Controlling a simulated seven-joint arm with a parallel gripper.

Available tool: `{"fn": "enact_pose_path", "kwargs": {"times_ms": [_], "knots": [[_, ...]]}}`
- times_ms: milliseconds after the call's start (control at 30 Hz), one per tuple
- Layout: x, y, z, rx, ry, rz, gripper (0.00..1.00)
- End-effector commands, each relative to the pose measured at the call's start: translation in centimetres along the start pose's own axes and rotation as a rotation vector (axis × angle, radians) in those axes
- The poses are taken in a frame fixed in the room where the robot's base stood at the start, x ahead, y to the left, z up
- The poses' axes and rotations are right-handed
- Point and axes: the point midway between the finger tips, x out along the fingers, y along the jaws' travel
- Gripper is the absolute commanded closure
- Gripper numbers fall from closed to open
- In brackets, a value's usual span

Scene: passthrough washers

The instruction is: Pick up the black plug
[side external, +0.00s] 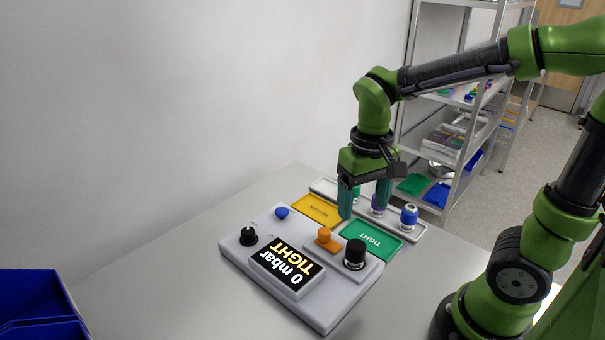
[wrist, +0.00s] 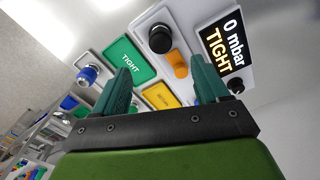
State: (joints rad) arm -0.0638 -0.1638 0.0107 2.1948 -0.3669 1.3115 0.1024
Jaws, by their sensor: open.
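The black plug (side external: 355,253) is a ribbed black cylinder standing upright at the right end of the grey test device (side external: 318,312). In the wrist view the black plug (wrist: 161,39) shows at the top middle, beyond the fingertips. My gripper (side external: 364,210) hangs pointing down above the area behind the device, with its two teal fingers apart and nothing between them. In the side view it is behind and above the plug, not touching it. In the wrist view my gripper (wrist: 164,76) is open and empty.
The device carries a display (side external: 287,267) reading "0 mbar TIGHT", a black knob (side external: 248,236), a blue button (side external: 282,212) and an orange part (side external: 325,239). Behind lie a green TIGHT pad (side external: 371,239), a yellow pad (side external: 316,209) and a tray with a blue fitting (side external: 409,216). Blue bins (side external: 35,305) stand front left.

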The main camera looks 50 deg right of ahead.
Motion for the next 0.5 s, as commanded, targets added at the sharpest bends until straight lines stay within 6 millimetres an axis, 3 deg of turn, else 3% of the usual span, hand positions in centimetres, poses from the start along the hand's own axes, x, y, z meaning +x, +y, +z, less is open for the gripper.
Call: {"fn": "enact_pose_path", "kwargs": {"times_ms": [300, 500], "knots": [[6.7, 0.0, 0.0, -0.001, -0.005, 0.001, 0.26], [8.3, 0.0, 0.0, -0.001, 0.0, -0.001, 0.26]]}}
